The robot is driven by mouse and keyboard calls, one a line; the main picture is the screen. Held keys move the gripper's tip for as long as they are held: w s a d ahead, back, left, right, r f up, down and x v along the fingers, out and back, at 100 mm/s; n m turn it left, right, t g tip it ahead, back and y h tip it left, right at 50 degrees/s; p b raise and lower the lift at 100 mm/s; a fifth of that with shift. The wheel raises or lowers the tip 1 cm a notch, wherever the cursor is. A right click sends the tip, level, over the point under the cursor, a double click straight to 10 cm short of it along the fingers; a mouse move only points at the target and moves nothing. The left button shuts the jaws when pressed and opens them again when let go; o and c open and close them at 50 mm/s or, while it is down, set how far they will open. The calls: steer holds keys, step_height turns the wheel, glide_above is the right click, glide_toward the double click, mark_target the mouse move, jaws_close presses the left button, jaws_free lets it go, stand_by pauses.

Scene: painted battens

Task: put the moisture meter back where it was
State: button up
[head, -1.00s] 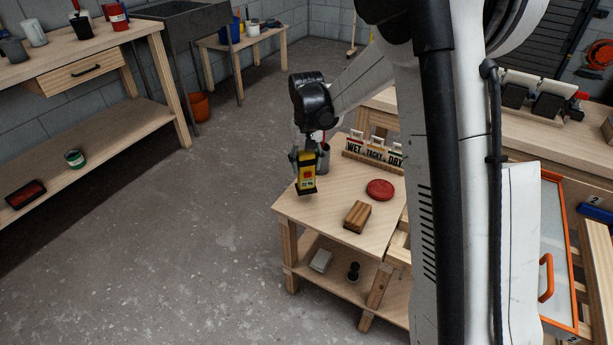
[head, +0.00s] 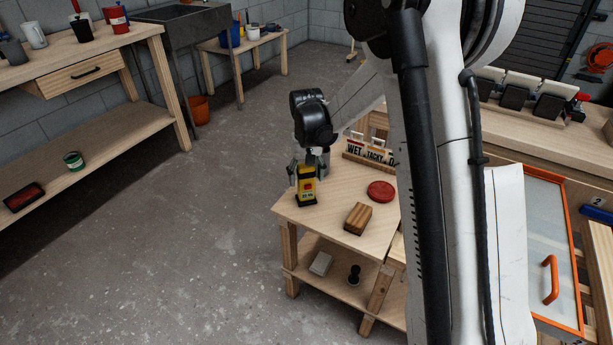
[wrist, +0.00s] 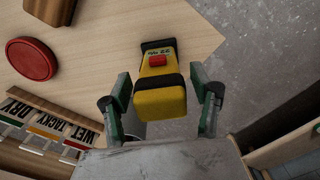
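The moisture meter (head: 306,184) is yellow with black ends, a red button and a small display. It stands upright at the left corner of the small wooden table (head: 335,217), its base appearing to rest on the top. In the wrist view the meter (wrist: 160,98) lies between the two green-and-black fingers of my gripper (wrist: 160,82). A gap shows on each side, so my gripper is open around it. In the head view my gripper (head: 308,172) is just above and behind the meter. The meter's underside is hidden.
A red disc (head: 381,191) and a wooden block (head: 358,218) lie to the right on the same table. A WET/TACKY/DRY rack (head: 368,156) stands behind, partly hidden by my arm. A grey cup is close behind the gripper. The table's left edge is near.

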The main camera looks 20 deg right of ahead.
steer(key=shift+r, duration=0.1)
step_height(320, 180, up, 12)
steer(key=p, duration=0.2)
steer(key=shift+f+p, duration=0.25)
steer(key=shift+p, duration=0.15)
steer(key=shift+s+r, duration=0.15)
steer(key=shift+r, duration=0.35)
steer(key=s+r+t, duration=0.3)
steer(key=s+r, duration=0.8)
steer(key=s, duration=0.4)
steer(key=s+f+t, duration=0.1)
steer(key=s+t, duration=0.3)
steer(key=s, duration=1.2)
steer(key=shift+s+f, duration=0.15)
